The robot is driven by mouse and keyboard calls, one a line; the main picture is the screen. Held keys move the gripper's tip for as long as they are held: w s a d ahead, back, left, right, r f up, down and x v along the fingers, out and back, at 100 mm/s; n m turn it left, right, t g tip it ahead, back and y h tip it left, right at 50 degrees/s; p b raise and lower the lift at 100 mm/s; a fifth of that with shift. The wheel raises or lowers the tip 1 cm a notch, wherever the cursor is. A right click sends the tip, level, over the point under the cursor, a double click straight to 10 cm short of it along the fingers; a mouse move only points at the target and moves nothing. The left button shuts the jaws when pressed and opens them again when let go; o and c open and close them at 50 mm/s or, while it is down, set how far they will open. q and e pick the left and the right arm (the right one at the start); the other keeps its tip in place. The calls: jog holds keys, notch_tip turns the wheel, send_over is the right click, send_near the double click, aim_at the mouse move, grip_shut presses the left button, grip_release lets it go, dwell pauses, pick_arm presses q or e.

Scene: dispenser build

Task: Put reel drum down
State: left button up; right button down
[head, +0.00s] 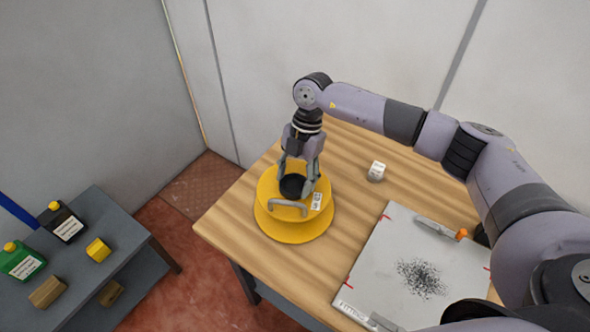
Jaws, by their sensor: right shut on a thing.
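The reel drum (292,228) is a yellow, round, two-tiered thing with a black knob or hub on top and a grey curved handle at its front. It is upright at the left part of the wooden table (235,218) and appears to rest on it. My right gripper (298,183) points down from above and is shut at the black top of the reel drum. The fingers hide part of that top. My left gripper is not in view.
A white board (370,270) with black specks and a clamp-like tool (440,229) lies to the right. A grey side table (95,215) with bottles and small blocks stands at the left. Bare wood surrounds the drum.

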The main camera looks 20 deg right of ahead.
jog(key=shift+a, duration=0.1)
jog(key=c, duration=0.6)
grip_release()
jog(key=b+v, duration=0.3)
jog(key=v, duration=0.9)
